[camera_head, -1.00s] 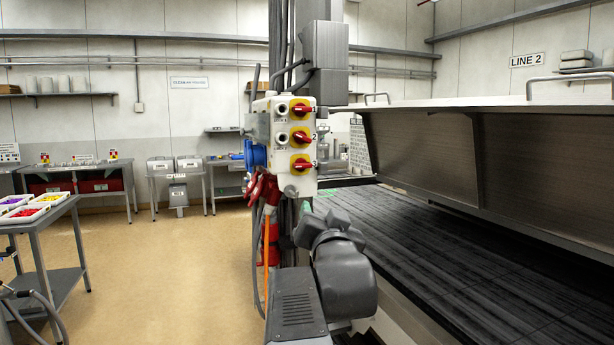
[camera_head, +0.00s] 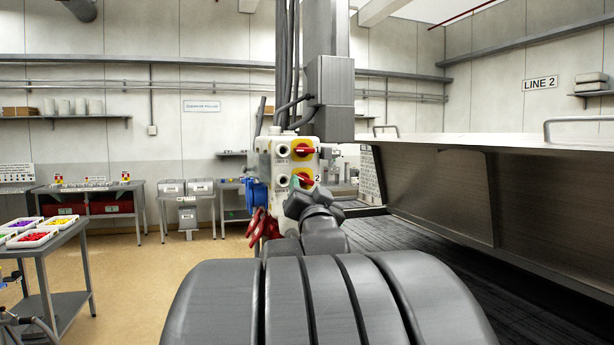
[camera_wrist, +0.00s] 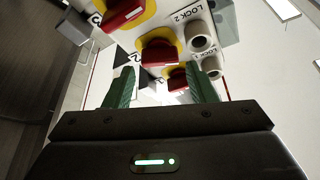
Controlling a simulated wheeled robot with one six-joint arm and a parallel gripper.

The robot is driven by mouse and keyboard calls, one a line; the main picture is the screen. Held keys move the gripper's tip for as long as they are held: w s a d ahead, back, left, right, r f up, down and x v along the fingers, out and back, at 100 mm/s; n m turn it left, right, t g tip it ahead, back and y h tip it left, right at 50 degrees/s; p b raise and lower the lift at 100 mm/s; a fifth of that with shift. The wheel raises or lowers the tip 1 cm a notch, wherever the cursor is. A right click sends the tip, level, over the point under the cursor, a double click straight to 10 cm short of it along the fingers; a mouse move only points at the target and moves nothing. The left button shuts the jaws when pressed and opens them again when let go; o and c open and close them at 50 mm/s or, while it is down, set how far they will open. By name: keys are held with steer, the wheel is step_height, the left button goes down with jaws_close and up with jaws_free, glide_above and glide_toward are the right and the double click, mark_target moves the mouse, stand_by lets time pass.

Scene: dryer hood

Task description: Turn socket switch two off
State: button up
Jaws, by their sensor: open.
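The white switch box (camera_head: 265,160) stands on a post mid-picture in the head view. Its red rotary switches sit on yellow plates. Switch one (camera_head: 306,150) shows fully, its handle roughly horizontal. Switch two (camera_head: 306,179) is partly covered by my gripper (camera_head: 297,190), and switch three is hidden there. In the wrist view the box appears upside down: switch three at the top (camera_wrist: 122,12), switch two (camera_wrist: 158,53) below it, switch one (camera_wrist: 177,78) lowest. My gripper (camera_wrist: 163,80) is open, its green fingers apart with nothing held. Contact with switch two cannot be told.
Grey key-lock sockets (camera_wrist: 201,37) sit beside the switches. A blue socket (camera_head: 255,191) and red plug (camera_head: 257,226) are on the box's left. The steel hood (camera_head: 440,185) is at right. A table with colored trays (camera_head: 32,238) is at left; the floor between is clear.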

mark_target(306, 181)
steer(key=shift+p+x, duration=0.45)
steer(key=shift+x, duration=1.3)
steer(key=shift+s, duration=0.1)
steer(key=c, duration=0.7)
steer(key=n+b, duration=0.1)
steer(key=b, duration=0.1)
steer(key=n+y+b, duration=0.1)
steer(key=b, duration=0.1)
steer(key=shift+f, duration=0.3)
steer(key=shift+r+n+y+b, duration=0.2)
steer(key=shift+n+y, duration=0.55)
steer(key=shift+n, duration=0.7)
steer(key=shift+r+n+y+b, duration=0.1)
steer(key=shift+n+y+b, duration=0.1)
steer(key=shift+n+y, duration=0.9)
steer(key=shift+n+h, duration=0.35)
